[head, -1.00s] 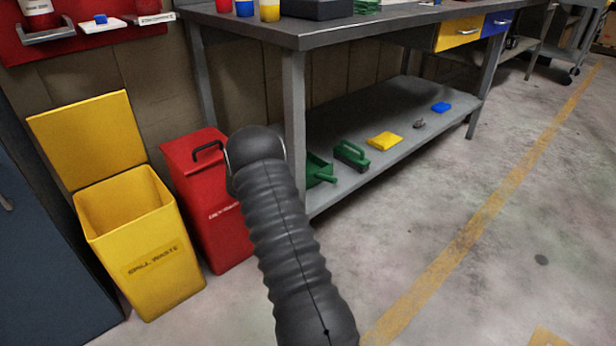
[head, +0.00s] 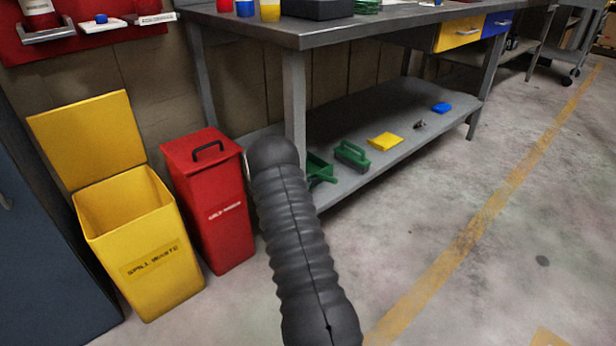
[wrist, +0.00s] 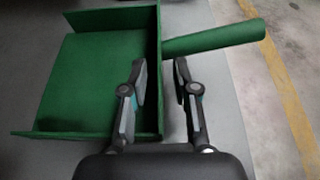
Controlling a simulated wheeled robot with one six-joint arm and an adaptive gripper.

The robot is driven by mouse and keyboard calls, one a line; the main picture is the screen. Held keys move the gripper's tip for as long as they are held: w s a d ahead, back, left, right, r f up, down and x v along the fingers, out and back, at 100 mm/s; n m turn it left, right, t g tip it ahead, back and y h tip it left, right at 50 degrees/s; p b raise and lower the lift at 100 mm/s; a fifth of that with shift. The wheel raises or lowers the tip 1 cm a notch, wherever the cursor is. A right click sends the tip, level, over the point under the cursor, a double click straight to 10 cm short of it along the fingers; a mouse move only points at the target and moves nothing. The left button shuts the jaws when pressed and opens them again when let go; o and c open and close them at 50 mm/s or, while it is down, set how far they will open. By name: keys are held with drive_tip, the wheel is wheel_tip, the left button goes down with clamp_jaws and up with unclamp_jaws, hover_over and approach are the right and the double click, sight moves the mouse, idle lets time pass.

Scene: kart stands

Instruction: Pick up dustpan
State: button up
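The green dustpan (head: 320,170) lies on the lower shelf of the workbench, near its left front leg, partly hidden by that leg and my arm in the head view. In the wrist view the dustpan (wrist: 95,75) fills the left side, with its round handle (wrist: 215,37) pointing right. My gripper (wrist: 160,65) is open and empty. Its fingertips are just below the handle in the picture, close to where the handle joins the pan. I cannot tell whether the left finger touches the pan wall. The gripper is hidden behind my arm in the head view.
On the lower shelf (head: 375,165) are a green brush (head: 352,154), a yellow cloth (head: 385,141) and a blue item (head: 441,108). A red bin (head: 212,205) and an open yellow bin (head: 135,235) stand left. The floor at right is clear.

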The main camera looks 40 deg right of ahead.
clamp_jaws()
drive_tip(key=shift+r, duration=0.1)
